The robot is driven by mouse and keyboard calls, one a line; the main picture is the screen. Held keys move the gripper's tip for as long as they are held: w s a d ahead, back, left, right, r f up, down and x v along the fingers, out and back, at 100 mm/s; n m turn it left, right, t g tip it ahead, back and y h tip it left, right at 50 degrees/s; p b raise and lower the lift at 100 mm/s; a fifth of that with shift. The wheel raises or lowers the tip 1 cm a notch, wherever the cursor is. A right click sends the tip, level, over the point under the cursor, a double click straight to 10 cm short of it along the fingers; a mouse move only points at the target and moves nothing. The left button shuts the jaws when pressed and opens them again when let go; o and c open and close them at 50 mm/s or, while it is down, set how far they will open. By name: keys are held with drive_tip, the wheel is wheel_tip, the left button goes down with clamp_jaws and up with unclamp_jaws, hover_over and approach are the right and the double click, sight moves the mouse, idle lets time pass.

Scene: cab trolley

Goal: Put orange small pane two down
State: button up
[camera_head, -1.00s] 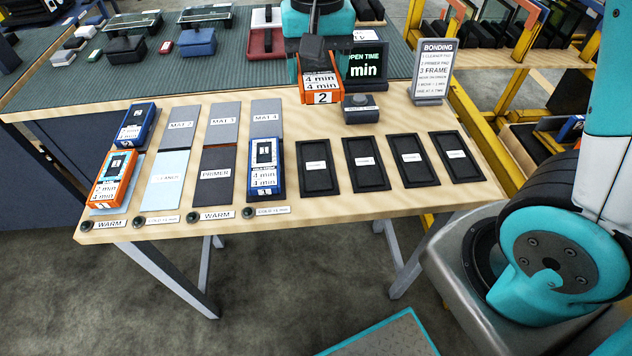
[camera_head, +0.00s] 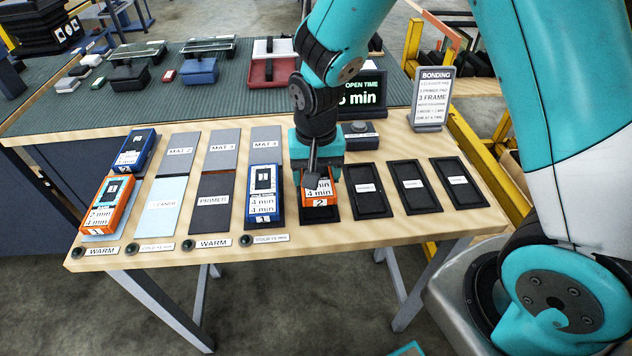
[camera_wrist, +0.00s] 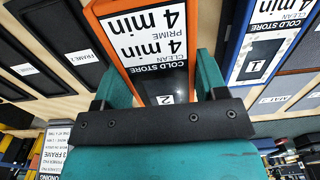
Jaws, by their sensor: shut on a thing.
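The orange small pane two (camera_head: 318,187), with a white label reading 4 min and the number 2, is at the leftmost black tray (camera_head: 334,212) in the row. My gripper (camera_head: 318,168) is shut on it from above and hides its far part. In the wrist view the orange pane (camera_wrist: 150,45) lies between the teal fingers. It appears low over or in the tray; I cannot tell whether it touches the bottom. A blue pane numbered 1 (camera_head: 263,195) stands just left of it, and also shows in the wrist view (camera_wrist: 262,45).
Three empty black trays (camera_head: 370,190) lie to the right. Primer (camera_head: 212,200) and cleaner (camera_head: 161,207) mats lie left, with another orange pane (camera_head: 108,205) and a blue pane (camera_head: 135,150). The bonding sign (camera_head: 433,100) and open-time display (camera_head: 362,92) stand behind.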

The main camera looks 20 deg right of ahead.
drive_tip(key=shift+f, duration=1.4)
drive_tip(key=shift+f, duration=0.15)
drive_tip(key=o, duration=1)
drive_tip(key=shift+o, duration=0.2)
wheel_tip(320, 180, up, 12)
drive_tip(key=shift+f, duration=0.1)
drive_tip(key=s+a+r+n+y, duration=0.2)
drive_tip(key=s+r+n, duration=0.3)
drive_tip(key=s, duration=0.4)
drive_tip(key=s+a+r+n+y, duration=0.2)
drive_tip(key=s+r+n, duration=0.3)
drive_tip(key=s, duration=0.4)
drive_tip(key=shift+s+a+r+n, duration=0.3)
drive_tip(key=shift+n, duration=0.1)
